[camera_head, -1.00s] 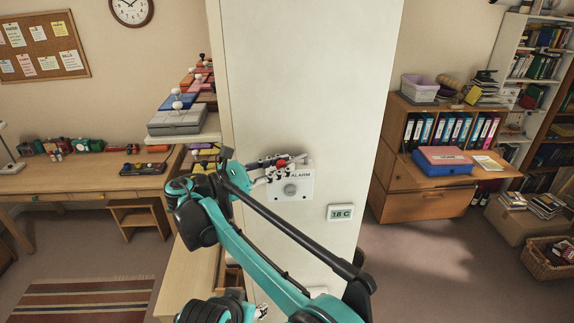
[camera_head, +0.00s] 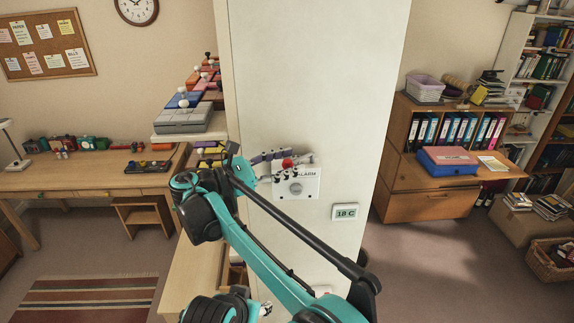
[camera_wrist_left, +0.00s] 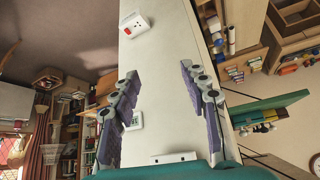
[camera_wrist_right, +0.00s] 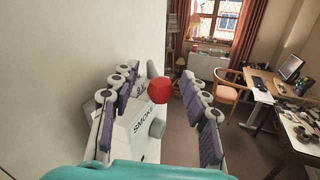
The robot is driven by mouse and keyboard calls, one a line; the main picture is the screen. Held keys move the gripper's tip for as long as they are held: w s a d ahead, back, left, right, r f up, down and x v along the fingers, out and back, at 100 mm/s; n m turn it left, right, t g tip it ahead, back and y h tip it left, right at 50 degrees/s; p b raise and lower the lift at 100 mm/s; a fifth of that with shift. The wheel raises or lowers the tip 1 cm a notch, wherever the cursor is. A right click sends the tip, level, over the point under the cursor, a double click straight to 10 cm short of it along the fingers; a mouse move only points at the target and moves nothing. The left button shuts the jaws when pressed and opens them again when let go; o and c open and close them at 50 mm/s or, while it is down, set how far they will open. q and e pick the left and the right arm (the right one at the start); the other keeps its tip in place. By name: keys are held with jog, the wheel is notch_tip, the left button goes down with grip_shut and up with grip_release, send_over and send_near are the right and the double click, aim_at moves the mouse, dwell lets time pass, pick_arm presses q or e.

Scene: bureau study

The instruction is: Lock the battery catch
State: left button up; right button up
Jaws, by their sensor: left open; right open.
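A white smoke alarm box (camera_head: 300,190) with a round grey button is fixed to the pale pillar. A red knob (camera_wrist_right: 159,90) stands at the box's upper edge; it also shows in the head view (camera_head: 287,163). My right gripper (camera_wrist_right: 162,92) is open, its fingers on either side of the red knob; I cannot tell whether they touch it. Part of the box's lettering is hidden behind the fingers. My left gripper (camera_wrist_left: 158,90) is open and empty, facing the pillar.
A small display reading 18 C (camera_head: 345,212) is on the pillar below the alarm. In the left wrist view a white socket-like box (camera_wrist_left: 134,24) is on the pillar. A shelf with a grey box (camera_head: 182,118) is at the pillar's left.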

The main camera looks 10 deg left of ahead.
notch_tip(320, 180, up, 9)
jog(key=shift+a+r, duration=0.1)
dwell(0.3)
